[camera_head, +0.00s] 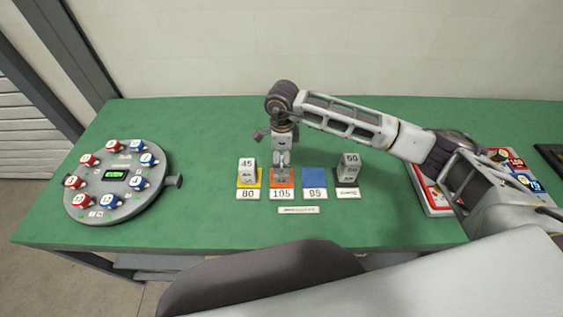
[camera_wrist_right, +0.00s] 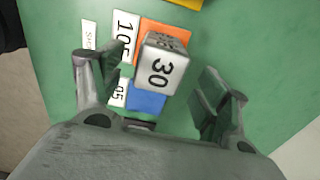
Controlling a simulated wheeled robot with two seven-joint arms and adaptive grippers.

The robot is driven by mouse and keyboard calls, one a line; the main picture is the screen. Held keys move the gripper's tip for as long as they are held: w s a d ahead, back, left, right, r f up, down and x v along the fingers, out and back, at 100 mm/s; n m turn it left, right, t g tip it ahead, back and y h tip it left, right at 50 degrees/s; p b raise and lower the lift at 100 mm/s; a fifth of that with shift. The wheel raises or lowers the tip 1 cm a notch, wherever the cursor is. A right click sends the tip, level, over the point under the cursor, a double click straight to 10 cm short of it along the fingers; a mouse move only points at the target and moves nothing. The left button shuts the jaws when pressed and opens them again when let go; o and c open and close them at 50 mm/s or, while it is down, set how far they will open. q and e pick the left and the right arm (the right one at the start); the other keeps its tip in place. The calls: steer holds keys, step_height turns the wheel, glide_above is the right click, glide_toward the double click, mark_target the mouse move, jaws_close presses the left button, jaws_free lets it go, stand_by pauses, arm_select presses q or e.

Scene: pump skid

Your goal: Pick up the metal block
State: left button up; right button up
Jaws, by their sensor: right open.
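A grey metal block marked 30 (camera_wrist_right: 163,65) stands on the orange square (camera_wrist_right: 152,27) between the spread fingers of my right gripper (camera_wrist_right: 165,80) in the wrist view, with gaps at its sides. In the head view my right gripper (camera_head: 282,160) hangs straight down over the orange square, and its fingers partly hide the block (camera_head: 283,175). A second grey block marked 45 (camera_head: 247,170) stands on the yellow square. A third grey block (camera_head: 348,169) stands on the dark square at the right. My left gripper does not show.
The blue square (camera_head: 314,176) is bare. Number cards, such as 80 (camera_head: 248,195), lie along the front of the squares. A round grey panel (camera_head: 118,182) with red and blue knobs is at the left. A red-edged tray (camera_head: 432,198) lies under my right arm. The green table (camera_head: 215,125) is otherwise mostly clear.

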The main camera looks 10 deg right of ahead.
steer(key=shift+f, duration=0.7)
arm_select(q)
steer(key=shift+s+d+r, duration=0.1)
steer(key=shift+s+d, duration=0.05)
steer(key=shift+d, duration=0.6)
arm_select(e)
steer(key=shift+f, duration=0.1)
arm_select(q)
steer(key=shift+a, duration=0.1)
arm_select(e)
steer(key=c, duration=0.4)
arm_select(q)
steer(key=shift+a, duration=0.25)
arm_select(e)
steer(key=c, duration=0.9)
steer(key=shift+o, duration=0.2)
